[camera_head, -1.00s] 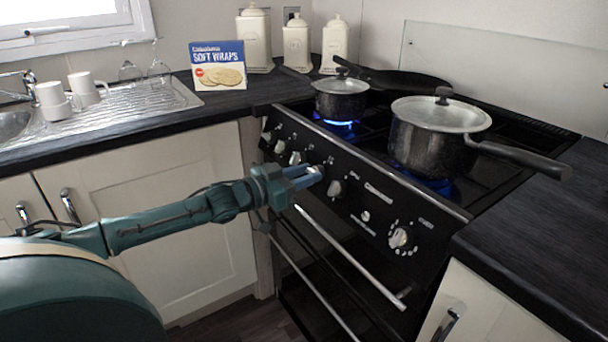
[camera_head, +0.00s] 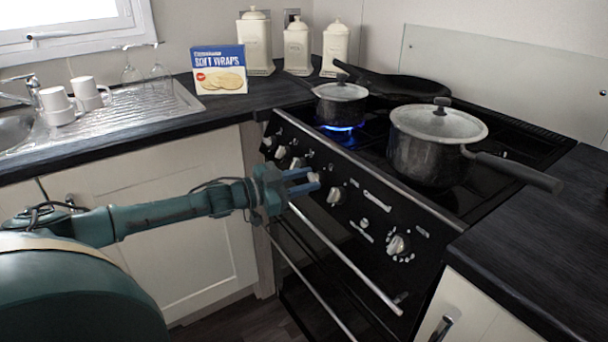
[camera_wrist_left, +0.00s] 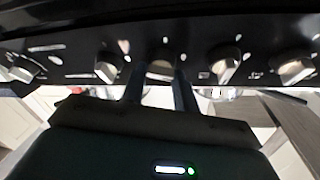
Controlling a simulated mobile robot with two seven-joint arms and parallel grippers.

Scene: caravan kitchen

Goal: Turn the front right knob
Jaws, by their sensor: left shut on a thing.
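A row of silver knobs runs along the black front panel of the stove (camera_head: 372,203). My left gripper (camera_head: 307,181) reaches in from the left and is shut on one knob (camera_head: 314,177) near the middle of the row. In the left wrist view this knob (camera_wrist_left: 160,70) sits between the two fingers, partly hidden by them. Another knob (camera_head: 336,196) is just to its right. A large lidded pot (camera_head: 430,150) stands on the right burner, with no flame visible under it. My right gripper is not in view.
A small lidded pot (camera_head: 341,104) stands over a blue flame (camera_head: 342,128) on the left. A frying pan (camera_head: 400,84) lies behind. The large pot's handle (camera_head: 515,172) sticks out right over the worktop. An oven handle (camera_head: 345,260) runs below the knobs.

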